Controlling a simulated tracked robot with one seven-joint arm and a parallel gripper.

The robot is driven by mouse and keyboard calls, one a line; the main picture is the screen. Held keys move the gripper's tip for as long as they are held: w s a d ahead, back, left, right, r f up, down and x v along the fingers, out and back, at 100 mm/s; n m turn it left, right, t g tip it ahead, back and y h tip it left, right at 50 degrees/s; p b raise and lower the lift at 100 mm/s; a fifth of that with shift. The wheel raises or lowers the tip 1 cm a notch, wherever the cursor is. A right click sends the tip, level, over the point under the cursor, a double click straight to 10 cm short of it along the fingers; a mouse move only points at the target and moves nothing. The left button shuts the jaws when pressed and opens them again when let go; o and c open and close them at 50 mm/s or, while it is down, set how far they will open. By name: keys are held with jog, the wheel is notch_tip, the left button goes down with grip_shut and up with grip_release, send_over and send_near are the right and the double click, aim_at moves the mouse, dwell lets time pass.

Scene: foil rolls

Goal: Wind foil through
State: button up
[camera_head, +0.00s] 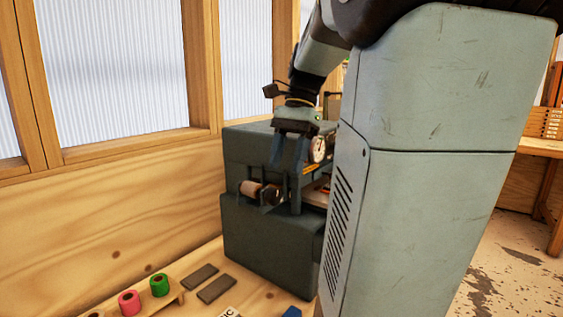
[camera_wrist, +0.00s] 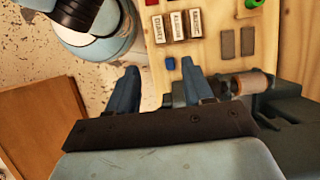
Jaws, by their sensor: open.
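A dark green-grey machine (camera_head: 265,235) stands on the bench, and a copper-coloured foil roll (camera_head: 250,188) sits on its left side. The roll also shows at the right in the wrist view (camera_wrist: 250,83). My gripper (camera_head: 288,165) hangs fingers-down in front of the machine's upper part, just right of and above the roll. In the wrist view its blue fingers (camera_wrist: 159,67) are wide apart with nothing between them. A pink roll (camera_head: 129,302) and a green roll (camera_head: 159,284) stand on a wooden holder. My arm hides the machine's right side.
A round gauge (camera_head: 317,149) is close to my gripper. Two dark grey flat blocks (camera_head: 216,289) lie on the bench. The wrist view shows three labelled blocks (camera_wrist: 178,26) and a small blue piece (camera_wrist: 170,63). A wooden wall (camera_head: 110,210) stands behind.

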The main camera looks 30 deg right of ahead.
jog(key=shift+s+a+r, duration=0.15)
jog(key=shift+s+r, duration=0.1)
jog(key=shift+s, duration=0.3)
jog(key=shift+s+a+r, duration=0.15)
jog(key=shift+s+r, duration=0.05)
jog(key=shift+s, duration=0.35)
